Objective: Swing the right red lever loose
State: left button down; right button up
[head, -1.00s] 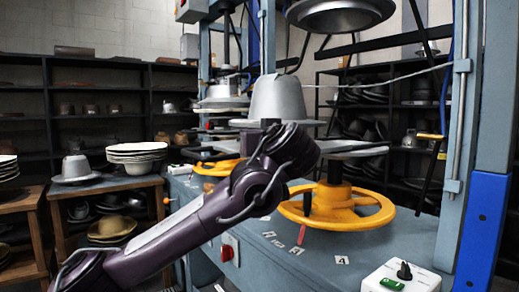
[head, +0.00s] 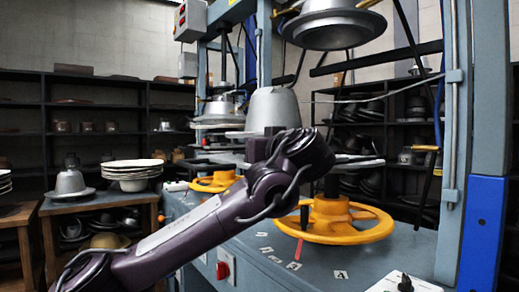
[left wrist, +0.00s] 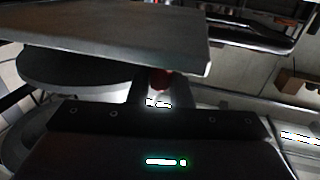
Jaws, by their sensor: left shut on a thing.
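My left arm (head: 215,215) crosses the head view from the lower left, and its wrist hides the left gripper there. In the left wrist view the left gripper (left wrist: 159,91) is shut on a small round red knob (left wrist: 160,79), just under the edge of a flat grey plate (left wrist: 110,35). The rest of that lever is hidden. My right gripper is not in view.
A grey hat form (head: 272,108) stands on the press behind my wrist. A metal dome (head: 333,25) hangs above. A blue-grey post (head: 455,150) and a control box (head: 405,284) are at the right. Stacked white hats (head: 133,172) stand at the left.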

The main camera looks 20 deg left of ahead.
pick_arm(q)
jog(key=c, duration=1.4)
grip_release()
